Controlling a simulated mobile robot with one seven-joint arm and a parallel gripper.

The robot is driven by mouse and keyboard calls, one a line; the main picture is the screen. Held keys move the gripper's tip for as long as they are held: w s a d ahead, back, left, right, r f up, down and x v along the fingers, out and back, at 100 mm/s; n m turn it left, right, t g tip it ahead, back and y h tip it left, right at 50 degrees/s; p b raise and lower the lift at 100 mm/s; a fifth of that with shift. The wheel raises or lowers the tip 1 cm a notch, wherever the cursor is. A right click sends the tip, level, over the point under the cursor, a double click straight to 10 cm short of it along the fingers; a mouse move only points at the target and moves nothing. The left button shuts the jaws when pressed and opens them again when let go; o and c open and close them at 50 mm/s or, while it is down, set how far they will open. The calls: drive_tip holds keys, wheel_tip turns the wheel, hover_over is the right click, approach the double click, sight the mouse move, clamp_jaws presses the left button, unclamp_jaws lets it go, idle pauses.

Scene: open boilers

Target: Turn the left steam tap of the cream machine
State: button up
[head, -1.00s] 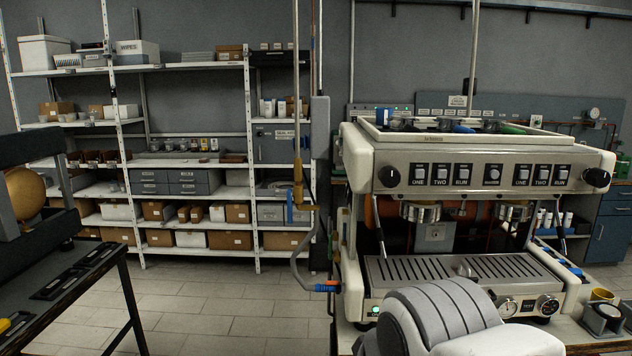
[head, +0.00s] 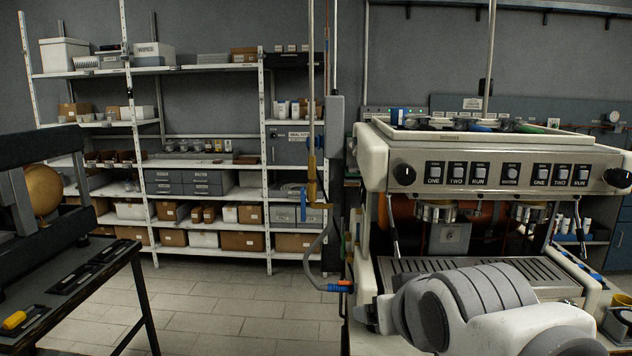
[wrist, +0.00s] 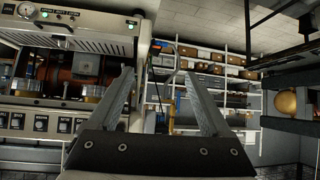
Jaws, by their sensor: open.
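The cream machine (head: 500,150) stands at the right in the head view. Its left steam tap is a round black knob (head: 404,174) at the left end of the front panel, beside the ONE switch. A steam wand (head: 392,228) hangs below it. In the wrist view the machine (wrist: 70,50) appears upside down on the left; I cannot make out the left tap there. My gripper (wrist: 160,75) is open and empty, its two fingers spread beside the machine's side. In the head view my arm is low in front of the machine, below the tap, and the fingers cannot be made out.
A gas pipe (head: 311,190) with a hose and blue-orange fitting runs just left of the machine. Shelving (head: 267,160) with boxes stands behind. A dark bench (head: 80,290) is at the left. The floor (head: 230,310) between bench and machine is clear.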

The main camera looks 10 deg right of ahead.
drive_tip(key=w+d+r+m+t+h+b, duration=0.1)
drive_tip(key=w+d+r+t+h, duration=0.15)
drive_tip(key=w+d+r, duration=0.2)
drive_tip(key=t+h+b, duration=0.1)
drive_tip(key=t, duration=0.4)
approach(407, 178)
drive_tip(key=shift+m, duration=0.3)
drive_tip(key=p+x, duration=0.2)
drive_tip(key=x, duration=0.7)
drive_tip(key=shift+w+r+p, duration=0.1)
drive_tip(key=shift+w+p, duration=0.2)
drive_tip(key=shift+p, duration=0.1)
clamp_jaws()
